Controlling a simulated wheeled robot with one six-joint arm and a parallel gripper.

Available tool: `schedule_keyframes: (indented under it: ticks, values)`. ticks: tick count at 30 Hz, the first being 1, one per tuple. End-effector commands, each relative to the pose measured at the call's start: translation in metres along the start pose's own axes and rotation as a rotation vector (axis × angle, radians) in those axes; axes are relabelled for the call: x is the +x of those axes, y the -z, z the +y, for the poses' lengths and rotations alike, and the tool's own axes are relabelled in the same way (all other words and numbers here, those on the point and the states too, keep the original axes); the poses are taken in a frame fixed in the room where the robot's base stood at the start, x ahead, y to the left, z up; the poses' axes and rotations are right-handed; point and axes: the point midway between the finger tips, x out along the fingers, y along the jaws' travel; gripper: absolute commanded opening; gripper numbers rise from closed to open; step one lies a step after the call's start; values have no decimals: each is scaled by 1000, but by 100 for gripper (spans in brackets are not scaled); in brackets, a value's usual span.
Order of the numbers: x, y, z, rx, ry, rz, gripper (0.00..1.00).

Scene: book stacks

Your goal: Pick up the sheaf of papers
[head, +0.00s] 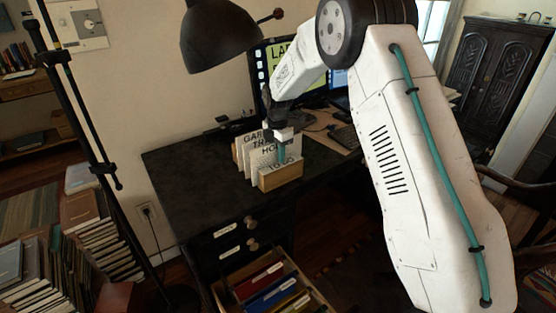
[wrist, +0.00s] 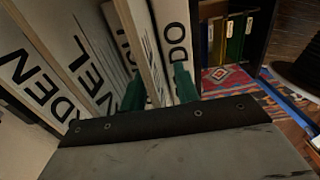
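White lettered sheets or cards (head: 262,160) stand upright in a small wooden holder (head: 281,179) on the dark desk. The readable words include "TO DO" on the front one. Which of them is the sheaf of papers I cannot tell. My gripper (head: 281,142) points down into the holder from above. In the wrist view its teal fingers (wrist: 160,89) stand apart among the cards, with a pale, brown-edged panel (wrist: 151,60) and the "DO" card (wrist: 177,45) around the gap. Whether the fingers press on anything is hidden.
An open drawer (head: 262,283) below holds coloured folders. Book piles (head: 100,245) and a thin black stand (head: 85,130) are at the left. The desk's left part is clear.

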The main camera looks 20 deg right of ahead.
Motion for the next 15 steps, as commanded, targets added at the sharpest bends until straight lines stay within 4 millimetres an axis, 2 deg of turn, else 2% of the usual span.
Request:
schedule_keyframes:
  ticks: [15]
  values:
    - [3, 0, 0, 0, 0, 0, 31]
